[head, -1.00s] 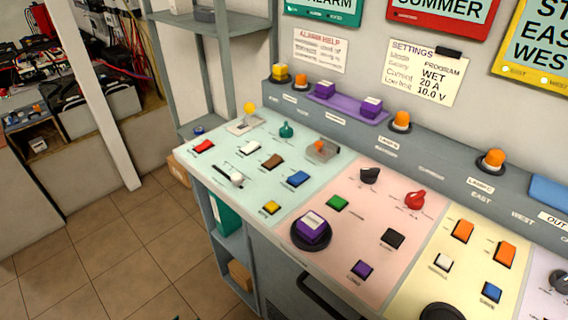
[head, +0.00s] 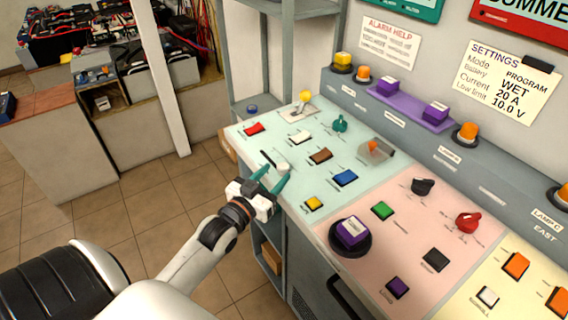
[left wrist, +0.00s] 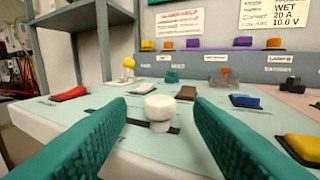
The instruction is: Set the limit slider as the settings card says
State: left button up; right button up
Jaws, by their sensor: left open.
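The settings card (head: 500,78) on the wall reads Mode PROGRAM, Battery WET, Current 20 A, Low limit 10.0 V. A slider with a white round knob (head: 283,169) and a dark slot sits near the front edge of the pale green panel (head: 297,193). My left gripper (head: 269,182) is open, with teal fingers at the panel's front edge beside the knob. In the left wrist view the white knob (left wrist: 159,109) stands ahead, between the two fingers (left wrist: 160,132) in the picture, apart from both. The slider's scale is too small to read. My right gripper is not in view.
Around the slider are a red button (head: 253,129), a white button (head: 303,143), a brown button (head: 320,156), a blue button (head: 345,177) and a yellow button (head: 314,203). A yellow-tipped lever (head: 304,97) and teal knob (head: 340,123) stand farther back. Open floor lies left.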

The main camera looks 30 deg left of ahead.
aim_at(280, 169)
pick_arm(q)
jog(key=shift+w, duration=2.3)
